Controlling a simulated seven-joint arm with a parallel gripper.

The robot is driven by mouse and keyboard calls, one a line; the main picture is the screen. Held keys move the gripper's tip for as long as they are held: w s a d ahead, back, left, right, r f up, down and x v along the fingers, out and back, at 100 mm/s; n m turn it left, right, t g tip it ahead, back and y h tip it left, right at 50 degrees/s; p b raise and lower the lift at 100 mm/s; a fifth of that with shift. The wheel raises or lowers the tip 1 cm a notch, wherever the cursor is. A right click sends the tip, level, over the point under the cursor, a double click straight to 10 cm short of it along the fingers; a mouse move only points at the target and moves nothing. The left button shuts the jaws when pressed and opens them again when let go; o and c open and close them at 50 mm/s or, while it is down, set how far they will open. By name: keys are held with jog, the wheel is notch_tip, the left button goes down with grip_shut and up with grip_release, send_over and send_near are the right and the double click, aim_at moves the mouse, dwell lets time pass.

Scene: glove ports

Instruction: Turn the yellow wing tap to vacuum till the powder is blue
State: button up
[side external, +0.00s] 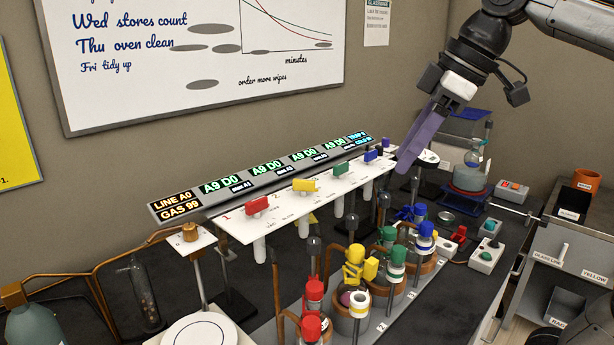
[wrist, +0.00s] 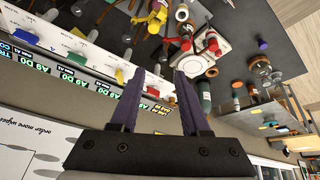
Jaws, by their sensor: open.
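The yellow wing tap (side external: 305,185) is on the white manifold panel (side external: 285,212), between the red tap (side external: 257,204) and the green tap (side external: 338,170). It also shows in the wrist view (wrist: 119,76), close to the left finger in the picture. The yellow-marked flask (side external: 354,275) stands below the panel. A pinkish patch shows at its vessel, but I cannot tell the powder's colour clearly. My gripper (side external: 406,166) hangs in the air beyond the panel's right end, apart from the taps. Its lilac fingers are open and empty in the wrist view (wrist: 158,74).
A blue tap (side external: 371,155) is at the panel's right end. A display bar (side external: 265,175) runs behind the taps. Red, green and blue-marked flasks crowd the bench below. The air above the panel is clear.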

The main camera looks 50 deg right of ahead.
jog(key=w+r+n, duration=0.1)
jog(key=w+r, duration=0.3)
jog(key=w, duration=0.2)
jog(key=g, duration=0.1)
send_over(304, 180)
jog(key=s+d, duration=0.3)
jog(key=s, duration=0.2)
notch_tip(304, 180, down, 3)
jog(key=shift+y, duration=0.4)
jog(key=x, duration=1.3)
jog(key=shift+w+f, duration=0.2)
jog(key=shift+f, duration=0.05)
jog(key=shift+c, duration=0.2)
grip_shut()
